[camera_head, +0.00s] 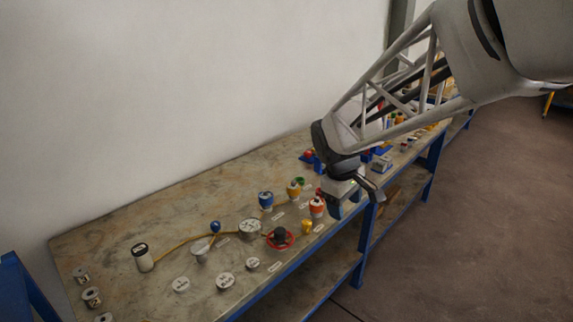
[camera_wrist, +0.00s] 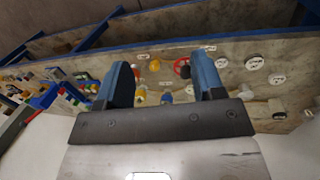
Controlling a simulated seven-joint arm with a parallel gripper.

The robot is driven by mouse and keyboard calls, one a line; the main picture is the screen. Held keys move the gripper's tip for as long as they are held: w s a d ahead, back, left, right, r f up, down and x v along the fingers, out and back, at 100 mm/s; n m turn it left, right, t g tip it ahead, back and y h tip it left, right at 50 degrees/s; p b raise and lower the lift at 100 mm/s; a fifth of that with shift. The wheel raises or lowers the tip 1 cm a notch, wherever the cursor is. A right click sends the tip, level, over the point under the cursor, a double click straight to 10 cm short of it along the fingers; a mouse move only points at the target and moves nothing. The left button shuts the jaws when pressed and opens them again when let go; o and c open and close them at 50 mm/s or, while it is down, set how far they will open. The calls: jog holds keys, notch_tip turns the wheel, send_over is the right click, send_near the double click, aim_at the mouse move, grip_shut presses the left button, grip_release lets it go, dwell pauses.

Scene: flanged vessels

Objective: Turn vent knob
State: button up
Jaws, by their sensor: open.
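I cannot tell which fitting is the vent knob, since the labels are too small to read. A red ring with a dark centre (camera_head: 280,238) lies near the front edge of the bench, and the wrist view also shows the red ring (camera_wrist: 181,67). A small yellow piece (camera_head: 306,227) stands right of it. An orange-and-white fitting (camera_head: 317,207) and a blue-topped one (camera_head: 266,200) stand behind. My gripper (camera_head: 346,207) is open and empty, apart from the fittings at the bench's front edge. In the wrist view its blue fingers (camera_wrist: 163,78) are spread wide.
The bench (camera_head: 150,216) runs along a white wall. Round white flanges (camera_head: 225,281) lie at the front left, with a white cylinder (camera_head: 142,257) and a yellow hose (camera_head: 182,242) behind. More coloured parts (camera_head: 381,163) crowd the right. The back left is clear.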

jog(key=w+a+f+n+h, duration=0.1)
jog(key=w+a+f+n, duration=0.1)
jog(key=w+f, duration=0.35)
jog(key=w+a+f+n, duration=0.2)
jog(key=w+n, duration=0.1)
jog(key=w, duration=0.5)
jog(key=n+h, duration=0.2)
jog(key=n, duration=0.3)
send_near(306, 222)
jog(key=shift+w+d+f+g, duration=0.45)
jog(key=shift+d+f, duration=0.15)
jog(key=shift+f, duration=0.2)
jog(key=shift+f+y, duration=0.15)
jog(key=shift+y, duration=0.15)
jog(key=shift+x, duration=3.85)
jog(key=c, duration=0.9)
